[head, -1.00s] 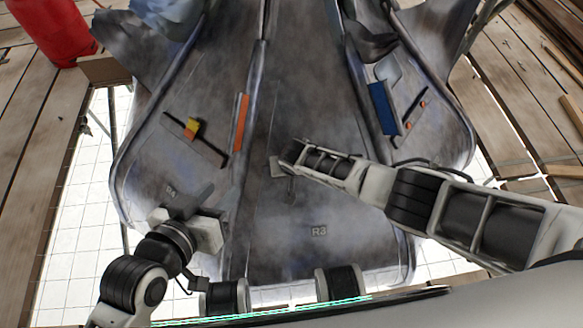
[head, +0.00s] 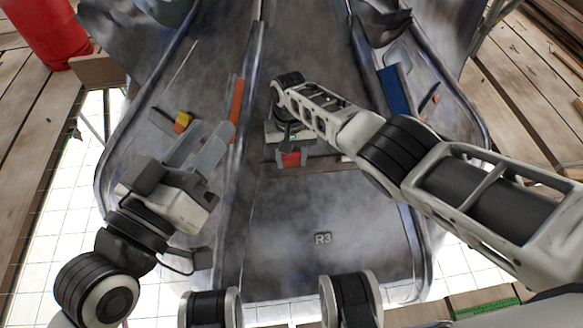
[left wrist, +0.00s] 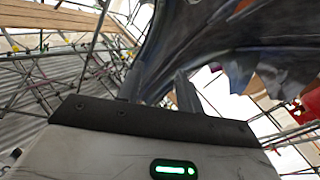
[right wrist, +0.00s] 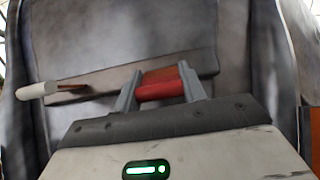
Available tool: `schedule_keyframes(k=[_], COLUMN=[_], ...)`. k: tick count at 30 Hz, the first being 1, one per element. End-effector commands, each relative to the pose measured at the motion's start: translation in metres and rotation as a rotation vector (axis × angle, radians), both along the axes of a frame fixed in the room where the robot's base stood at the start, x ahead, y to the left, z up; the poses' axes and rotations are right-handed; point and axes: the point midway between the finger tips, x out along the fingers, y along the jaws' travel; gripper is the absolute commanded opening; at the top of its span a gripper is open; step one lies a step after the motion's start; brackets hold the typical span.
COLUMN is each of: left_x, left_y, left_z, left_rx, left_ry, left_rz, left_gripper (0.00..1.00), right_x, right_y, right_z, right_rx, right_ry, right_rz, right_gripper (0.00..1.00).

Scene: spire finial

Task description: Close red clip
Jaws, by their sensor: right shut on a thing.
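The red clip (right wrist: 162,84) sits between the fingers of my right gripper (right wrist: 160,88) in the right wrist view, against a flat bar (right wrist: 205,62) on the grey panel. In the head view the red clip (head: 291,159) shows just below my right gripper (head: 290,150), on the middle panel marked R3 (head: 322,238). My right gripper is shut on the clip. My left gripper (head: 200,148) has its two fingers apart and holds nothing. It is above the left panel, near a yellow and orange clip (head: 182,121).
An orange strip (head: 236,105) lies along the left ridge. A blue strip (head: 390,88) lies on the right panel. In the right wrist view a white-ended rod (right wrist: 40,90) sticks out at left. A red barrel (head: 50,30) stands on the planks.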

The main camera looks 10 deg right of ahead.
Motion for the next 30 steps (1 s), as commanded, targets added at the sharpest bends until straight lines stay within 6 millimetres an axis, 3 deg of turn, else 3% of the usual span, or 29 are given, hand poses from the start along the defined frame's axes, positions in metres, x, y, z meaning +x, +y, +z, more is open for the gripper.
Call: schedule_keyframes(k=[3, 10, 16, 26, 27, 28, 30], left_x=[0.010, 0.008, 0.005, 0.005, 0.005, 0.005, 0.005], left_y=[0.004, 0.005, 0.005, 0.005, 0.005, 0.005, 0.005], left_z=[0.022, 0.058, 0.068, 0.069, 0.069, 0.069, 0.069], left_rx=[0.065, 0.131, 0.150, 0.150, 0.150, 0.150, 0.150], left_ry=[-0.244, -0.537, -0.619, -0.624, -0.623, -0.623, -0.623], left_rz=[0.030, 0.063, 0.071, 0.072, 0.071, 0.071, 0.071], left_gripper=[0.36, 0.36, 0.36, 0.36, 0.36, 0.36, 0.36], right_x=[0.001, 0.002, 0.002, 0.002, 0.002, 0.002, 0.003], right_y=[0.001, 0.001, 0.001, 0.001, 0.001, 0.001, 0.001], right_z=[-0.006, -0.004, -0.002, -0.002, -0.002, -0.002, -0.001], right_rx=[0.003, 0.002, 0.001, 0.000, 0.000, 0.000, 0.000], right_ry=[0.040, 0.085, 0.098, 0.099, 0.099, 0.098, 0.098], right_rz=[0.000, 0.000, 0.000, 0.000, 0.000, 0.000, 0.000], right_gripper=[0.18, 0.18, 0.18, 0.18, 0.52, 0.60, 0.63])
